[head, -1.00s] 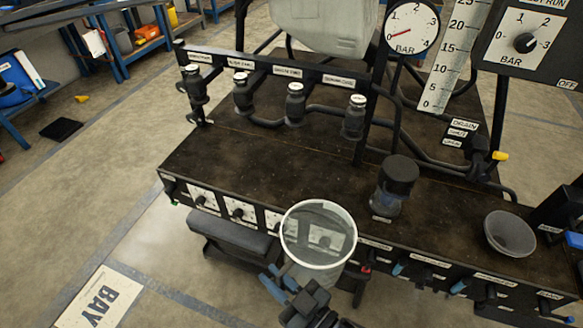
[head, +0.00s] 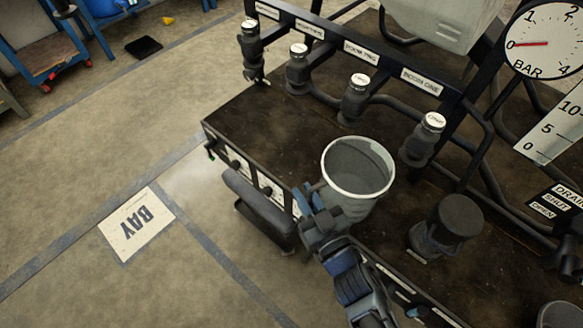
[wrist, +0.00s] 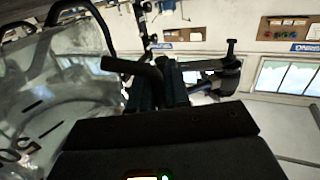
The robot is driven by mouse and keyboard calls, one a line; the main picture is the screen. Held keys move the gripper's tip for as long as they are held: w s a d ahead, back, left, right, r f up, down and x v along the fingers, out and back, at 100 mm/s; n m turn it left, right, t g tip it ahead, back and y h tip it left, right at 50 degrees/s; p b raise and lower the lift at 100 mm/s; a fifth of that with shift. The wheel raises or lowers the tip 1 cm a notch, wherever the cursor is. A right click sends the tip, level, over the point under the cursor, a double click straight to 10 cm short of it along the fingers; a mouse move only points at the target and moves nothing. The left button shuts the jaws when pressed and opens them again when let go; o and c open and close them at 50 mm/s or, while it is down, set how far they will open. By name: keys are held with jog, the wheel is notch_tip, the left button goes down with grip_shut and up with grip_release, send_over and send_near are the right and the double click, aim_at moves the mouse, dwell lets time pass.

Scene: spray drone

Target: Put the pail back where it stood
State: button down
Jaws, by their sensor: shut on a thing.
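The pail (head: 352,190) is grey and see-through with a white rim. It is upright or nearly so, and overlaps the front part of the dark bench deck (head: 262,112) in the head view. I cannot tell whether its bottom touches the deck. My gripper (head: 318,212) is shut on the pail's near left side. In the wrist view the pail's clear wall with dark markings (wrist: 45,110) fills the left, beside my gripper fingers (wrist: 158,88). What the fingers grip there is partly hidden.
Several capped valves (head: 356,98) stand behind the pail along a labelled rail. A dark capped jar (head: 445,225) stands to its right. A pressure gauge (head: 543,42) is at upper right. A BAY plate (head: 137,222) lies on open floor at left, beyond a grey padded step (head: 258,205).

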jog(key=shift+w+a+f+b, duration=0.6)
jog(key=shift+w+a, duration=0.25)
jog(key=shift+w, duration=0.6)
jog(key=shift+w+a+f+b, duration=0.6)
jog(key=shift+w+a, duration=0.2)
jog(key=shift+w, duration=0.7)
jog(key=shift+w+a+f+b, duration=0.6)
jog(key=shift+w+a, duration=0.25)
jog(key=shift+w, duration=0.6)
jog(key=shift+f, duration=0.1)
jog(key=c, duration=1.1)
grip_release()
jog(key=shift+s+r, duration=0.1)
jog(key=shift+r, duration=0.1)
jog(key=p+v, duration=0.2)
jog(key=v, duration=1)
